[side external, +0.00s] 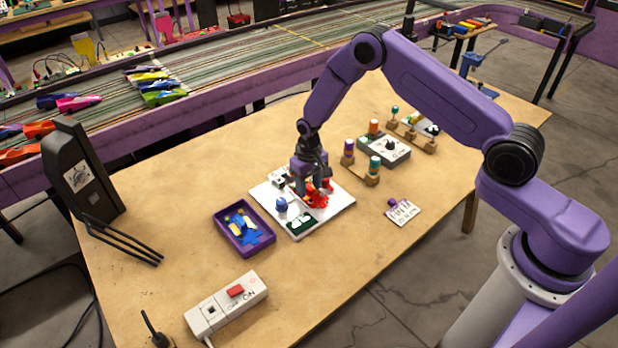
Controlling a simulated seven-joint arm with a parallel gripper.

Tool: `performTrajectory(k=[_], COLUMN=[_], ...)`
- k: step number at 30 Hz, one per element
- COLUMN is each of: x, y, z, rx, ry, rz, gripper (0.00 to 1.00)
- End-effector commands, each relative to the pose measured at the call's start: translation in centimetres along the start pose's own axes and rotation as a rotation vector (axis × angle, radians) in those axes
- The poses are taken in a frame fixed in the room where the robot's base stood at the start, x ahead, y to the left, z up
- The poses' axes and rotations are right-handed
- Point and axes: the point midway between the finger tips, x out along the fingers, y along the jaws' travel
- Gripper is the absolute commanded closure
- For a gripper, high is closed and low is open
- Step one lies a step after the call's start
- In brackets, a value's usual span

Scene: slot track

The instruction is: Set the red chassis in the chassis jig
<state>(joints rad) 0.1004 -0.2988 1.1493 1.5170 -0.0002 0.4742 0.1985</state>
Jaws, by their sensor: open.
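The red chassis (317,198) is on the white board (338,205) in the middle of the table, towards the board's back right. My gripper (313,188) points down right over it, with its open fingers at or around the red part. Whether the fingers touch it is too small to tell. The gripper hides part of the chassis and whatever lies under it. The chassis jig cannot be told apart clearly; the board carries small fixtures, a blue piece (282,204) and a dark green patch (300,222).
A purple tray (219,228) with blue and yellow parts stands left of the board. A power strip (226,306) lies in front. The table's front right is clear.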

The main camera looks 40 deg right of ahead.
Motion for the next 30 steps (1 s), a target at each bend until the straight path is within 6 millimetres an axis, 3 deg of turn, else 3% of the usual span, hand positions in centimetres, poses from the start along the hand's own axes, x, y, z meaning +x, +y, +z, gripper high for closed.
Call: performTrajectory(k=[8,24,30], x=[-2.9,-13.7,-16.4], y=[0.0,0.0,0.0], z=[-0.1,-0.1,-0.1], rx=[0.000,0.000,0.000], ry=[0.004,0.006,0.003], rz=[-0.001,-0.001,-0.001], gripper=[0.52,0.52,0.52])
